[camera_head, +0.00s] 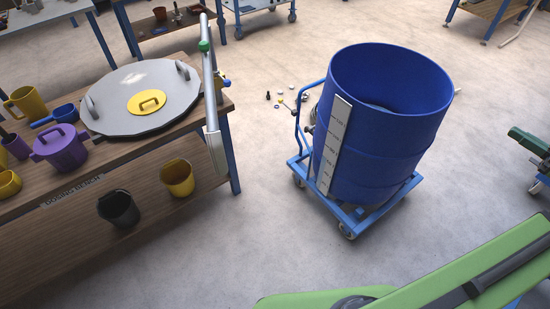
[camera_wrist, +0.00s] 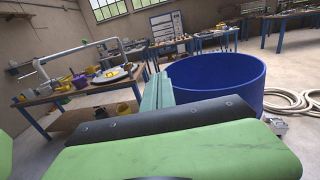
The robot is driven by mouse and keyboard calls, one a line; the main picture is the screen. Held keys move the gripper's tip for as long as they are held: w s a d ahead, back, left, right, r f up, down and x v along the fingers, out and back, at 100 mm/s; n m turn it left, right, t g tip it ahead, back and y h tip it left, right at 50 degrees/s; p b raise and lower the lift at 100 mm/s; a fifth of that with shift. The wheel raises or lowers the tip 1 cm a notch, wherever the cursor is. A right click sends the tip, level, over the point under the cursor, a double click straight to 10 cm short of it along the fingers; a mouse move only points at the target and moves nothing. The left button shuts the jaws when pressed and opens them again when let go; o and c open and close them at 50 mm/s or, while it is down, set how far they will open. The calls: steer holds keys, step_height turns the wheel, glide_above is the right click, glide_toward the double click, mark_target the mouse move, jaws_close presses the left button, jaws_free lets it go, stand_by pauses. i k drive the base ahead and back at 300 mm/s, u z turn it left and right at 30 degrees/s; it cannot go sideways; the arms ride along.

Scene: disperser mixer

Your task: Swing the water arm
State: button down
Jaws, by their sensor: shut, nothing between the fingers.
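The water arm (camera_head: 210,90) is a pale grey pipe along the right edge of the dosing bench, with a green knob and a blue fitting. It also shows at the left of the wrist view as a bent white pipe (camera_wrist: 80,51) above the bench. My gripper (camera_wrist: 157,80) shows in the wrist view with its teal fingers shut and empty. It is apart from the water arm, which lies to its left.
A big open blue drum (camera_head: 345,135) stands on a blue trolley (camera_head: 347,218) right of the dosing bench (camera_head: 215,108). Clear floor separates bench and drum.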

mark_target(215, 146)
steer(key=z, duration=0.1)
steer(key=k, duration=1)
steer(key=u, duration=3.25)
steer(key=i, duration=0.1)
steer(key=z, duration=1.35)
